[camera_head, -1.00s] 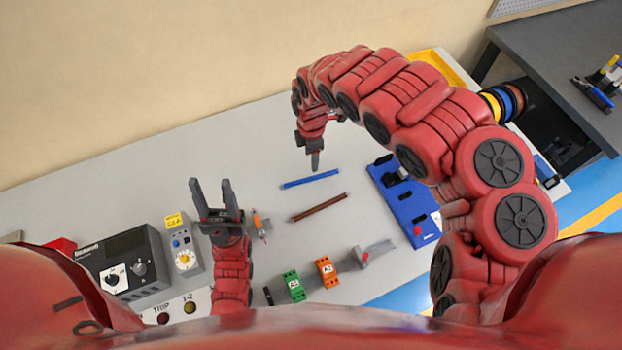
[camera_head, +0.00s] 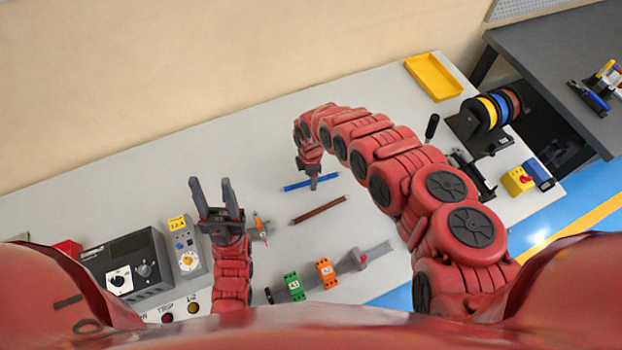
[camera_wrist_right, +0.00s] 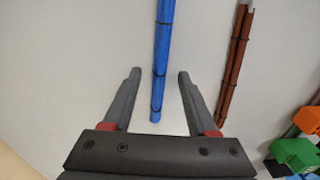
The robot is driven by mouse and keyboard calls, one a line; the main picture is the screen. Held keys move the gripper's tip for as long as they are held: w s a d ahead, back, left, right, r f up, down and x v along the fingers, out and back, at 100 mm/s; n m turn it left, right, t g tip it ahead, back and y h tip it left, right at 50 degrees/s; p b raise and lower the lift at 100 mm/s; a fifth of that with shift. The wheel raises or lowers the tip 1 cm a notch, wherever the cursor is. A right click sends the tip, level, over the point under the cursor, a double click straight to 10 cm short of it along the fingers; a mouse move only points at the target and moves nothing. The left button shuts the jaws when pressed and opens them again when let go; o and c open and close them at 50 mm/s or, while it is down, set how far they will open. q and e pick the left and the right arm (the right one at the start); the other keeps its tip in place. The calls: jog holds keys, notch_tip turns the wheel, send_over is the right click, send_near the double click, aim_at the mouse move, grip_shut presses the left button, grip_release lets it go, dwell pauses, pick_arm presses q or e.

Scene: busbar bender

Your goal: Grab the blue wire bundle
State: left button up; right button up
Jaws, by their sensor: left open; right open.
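The blue wire bundle (camera_head: 300,186) lies on the light table in the head view. My right gripper (camera_head: 313,184) points down at it and covers part of it there. In the right wrist view the bundle (camera_wrist_right: 162,60) runs lengthwise between the two open fingers of my right gripper (camera_wrist_right: 158,75), with a gap on each side. Its near end lies between the fingers and its far end leaves the picture at the top. My left gripper (camera_head: 209,190) is open and empty, raised at the left, well away from the bundle.
A brown bundle (camera_head: 318,210) lies beside the blue one and also shows in the right wrist view (camera_wrist_right: 235,60). Green (camera_head: 294,287) and orange (camera_head: 326,273) blocks sit near the front edge. A yellow tray (camera_head: 433,77) and wire spools (camera_head: 497,108) stand at back right.

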jog(key=shift+w+d+f, duration=0.1)
jog(key=shift+f, duration=0.2)
grip_shut()
jog(key=shift+r, duration=0.15)
dwell(0.4)
